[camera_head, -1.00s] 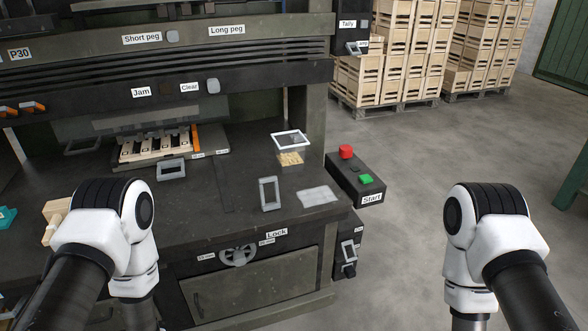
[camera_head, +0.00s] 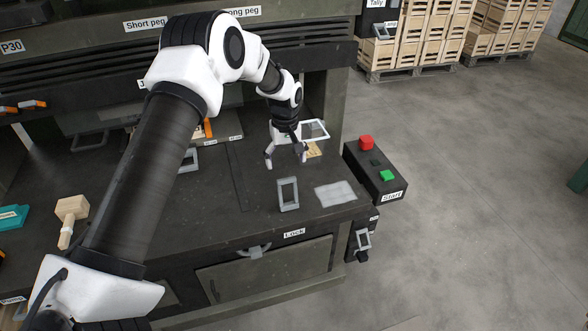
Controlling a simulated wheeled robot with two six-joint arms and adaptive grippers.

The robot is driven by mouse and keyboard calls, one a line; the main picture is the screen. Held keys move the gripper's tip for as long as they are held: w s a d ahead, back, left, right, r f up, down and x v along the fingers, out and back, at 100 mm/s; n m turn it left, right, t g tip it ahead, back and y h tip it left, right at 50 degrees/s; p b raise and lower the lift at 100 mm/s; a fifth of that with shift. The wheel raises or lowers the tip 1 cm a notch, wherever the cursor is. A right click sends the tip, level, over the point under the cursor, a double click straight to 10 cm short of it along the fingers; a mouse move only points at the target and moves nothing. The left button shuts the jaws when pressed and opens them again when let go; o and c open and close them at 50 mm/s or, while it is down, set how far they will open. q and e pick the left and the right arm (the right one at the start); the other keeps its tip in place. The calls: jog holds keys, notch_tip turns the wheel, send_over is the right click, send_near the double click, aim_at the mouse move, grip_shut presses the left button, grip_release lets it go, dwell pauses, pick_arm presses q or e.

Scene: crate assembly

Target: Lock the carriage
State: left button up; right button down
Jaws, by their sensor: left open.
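The "Lock" label (camera_head: 294,233) is on the front edge of the dark machine bench. My left gripper (camera_head: 286,162) is open and empty over the back right of the bench, well above and behind the handle. It hangs in front of a white-framed panel (camera_head: 314,130) and a small tan patch. My right gripper is out of view.
A grey upright frame (camera_head: 288,194) and a pale sheet (camera_head: 335,194) are on the bench. A Start box (camera_head: 376,174) with red and green buttons stands at the right. A wooden mallet (camera_head: 71,214) lies at the left.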

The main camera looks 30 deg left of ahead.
aim_at(286, 179)
pick_arm(q)
jog(key=f, duration=0.4)
jog(key=f+p, duration=0.1)
jog(key=f, duration=0.1)
jog(key=shift+w+a+f, duration=0.15)
jog(key=shift+w+f, duration=0.15)
jog(key=shift+s+f, duration=0.1)
jog(key=shift+f, duration=0.1)
jog(key=shift+s, duration=0.1)
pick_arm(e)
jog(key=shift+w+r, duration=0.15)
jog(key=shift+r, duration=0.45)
